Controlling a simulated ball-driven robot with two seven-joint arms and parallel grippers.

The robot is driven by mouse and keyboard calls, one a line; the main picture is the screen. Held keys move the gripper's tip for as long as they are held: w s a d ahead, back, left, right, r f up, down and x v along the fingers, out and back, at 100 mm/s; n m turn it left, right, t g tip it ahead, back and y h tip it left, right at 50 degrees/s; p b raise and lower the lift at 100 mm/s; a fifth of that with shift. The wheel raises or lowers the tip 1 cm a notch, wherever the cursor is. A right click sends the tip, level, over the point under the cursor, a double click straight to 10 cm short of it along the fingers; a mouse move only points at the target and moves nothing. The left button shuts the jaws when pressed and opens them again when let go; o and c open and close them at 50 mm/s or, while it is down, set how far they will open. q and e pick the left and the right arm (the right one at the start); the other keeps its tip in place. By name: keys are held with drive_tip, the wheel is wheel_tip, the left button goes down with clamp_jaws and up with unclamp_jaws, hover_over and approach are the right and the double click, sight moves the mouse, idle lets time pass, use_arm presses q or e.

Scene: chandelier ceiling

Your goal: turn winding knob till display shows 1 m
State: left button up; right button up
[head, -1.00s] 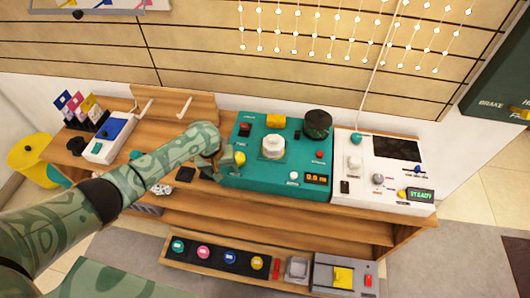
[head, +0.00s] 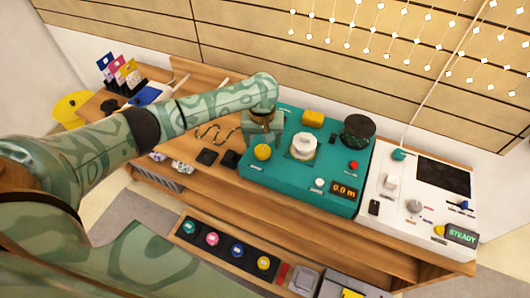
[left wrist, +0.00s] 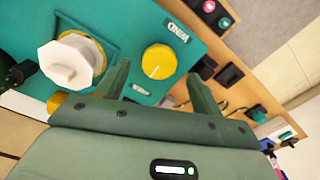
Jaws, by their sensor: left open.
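The yellow winding knob (head: 262,152) sits on the teal machine (head: 270,178) at its left. In the left wrist view the knob (left wrist: 159,61) lies beside a "WIND" label (left wrist: 177,32) and has a pale pointer line. The display (head: 343,190) on the machine's front right reads 0.0 m. My left gripper (head: 262,135) is over the machine's left part, close to the knob. In the left wrist view its two fingers (left wrist: 157,78) are open, with the knob showing between and beyond their tips. I see no contact. My right gripper is not in view.
A white unit (head: 400,212) reading STEADY adjoins the machine. Dark blocks (head: 207,157) lie left of it on the wooden bench.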

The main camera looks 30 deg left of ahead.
sight(262, 152)
use_arm(q)
wheel_tip(262, 152, down, 4)
drive_tip(key=shift+f+b, duration=0.1)
drive_tip(key=shift+b, duration=0.8)
